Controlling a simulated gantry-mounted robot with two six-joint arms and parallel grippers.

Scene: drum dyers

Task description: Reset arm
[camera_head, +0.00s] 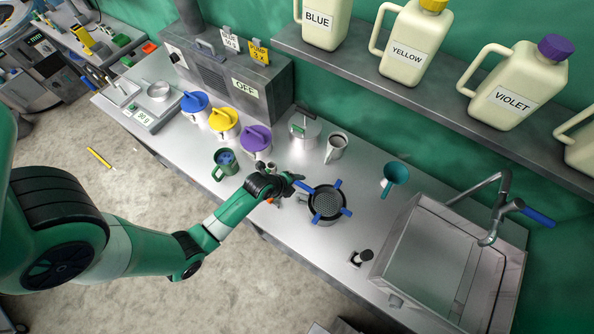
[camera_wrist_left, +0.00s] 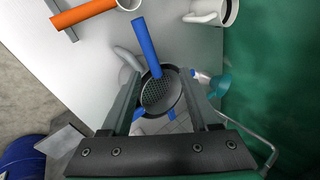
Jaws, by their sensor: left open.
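My left arm (camera_head: 150,245) reaches in from the left over the grey counter (camera_head: 300,160). Its gripper (camera_head: 290,184) is near the left side of a round dark mesh strainer (camera_head: 327,203) with several blue tabs. In the left wrist view my open gripper (camera_wrist_left: 158,78) has a finger on each side of the picture's middle, and the strainer (camera_wrist_left: 160,96) shows between and beyond them. I see nothing held between the fingers. I cannot tell how far the fingertips are from the strainer. My right gripper is not in view.
A green mug (camera_head: 225,163), a purple-lidded pot (camera_head: 256,140) and a white mug (camera_head: 336,146) stand near the arm. A teal funnel (camera_head: 394,178) and a sink (camera_head: 440,265) are to the right. An orange handle (camera_wrist_left: 82,14) shows in the wrist view. A shelf (camera_head: 430,95) overhangs behind.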

